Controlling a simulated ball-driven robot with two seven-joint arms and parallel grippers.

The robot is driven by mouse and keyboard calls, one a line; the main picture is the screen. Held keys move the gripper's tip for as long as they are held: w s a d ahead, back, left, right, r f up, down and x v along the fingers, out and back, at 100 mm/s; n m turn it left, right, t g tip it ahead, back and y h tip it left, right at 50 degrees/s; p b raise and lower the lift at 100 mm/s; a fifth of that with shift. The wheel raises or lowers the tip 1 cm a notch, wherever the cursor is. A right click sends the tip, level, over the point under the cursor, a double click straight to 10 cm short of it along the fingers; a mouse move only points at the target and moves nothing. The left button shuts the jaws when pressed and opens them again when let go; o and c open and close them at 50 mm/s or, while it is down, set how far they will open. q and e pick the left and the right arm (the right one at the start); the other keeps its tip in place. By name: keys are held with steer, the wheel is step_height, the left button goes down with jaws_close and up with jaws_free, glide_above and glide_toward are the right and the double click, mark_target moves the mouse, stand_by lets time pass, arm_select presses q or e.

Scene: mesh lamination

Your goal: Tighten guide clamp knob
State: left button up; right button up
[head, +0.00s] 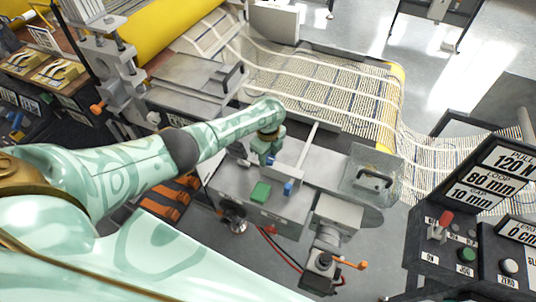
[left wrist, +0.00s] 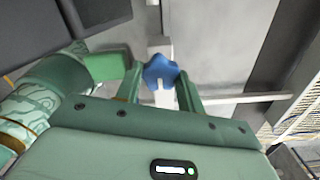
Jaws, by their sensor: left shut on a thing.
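The blue lobed guide clamp knob (left wrist: 160,70) sits between the two fingertips of my left gripper (left wrist: 160,92) in the left wrist view. The fingers are shut on its sides. In the head view my left gripper (head: 268,157) reaches down to the grey machine table, and a bit of blue shows at its tips. The knob is mostly hidden there by the gripper. A pale bar (head: 308,146) runs beside the gripper, with a small blue part (head: 288,188) near its front end. My right gripper is not in view.
The striped mesh web (head: 315,88) runs behind. A control panel (head: 470,215) stands at right. A clear guard with a handle (head: 374,178) is on the table's right.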

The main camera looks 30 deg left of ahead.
mark_target(269, 158)
arm_select(q)
steer(key=shift+d, duration=0.1)
stand_by(0.4)
steer(key=o, duration=1)
steer(key=shift+r, duration=0.15)
step_height(269, 158, up, 16)
steer(key=p, duration=0.6)
steer(key=shift+p, duration=0.3)
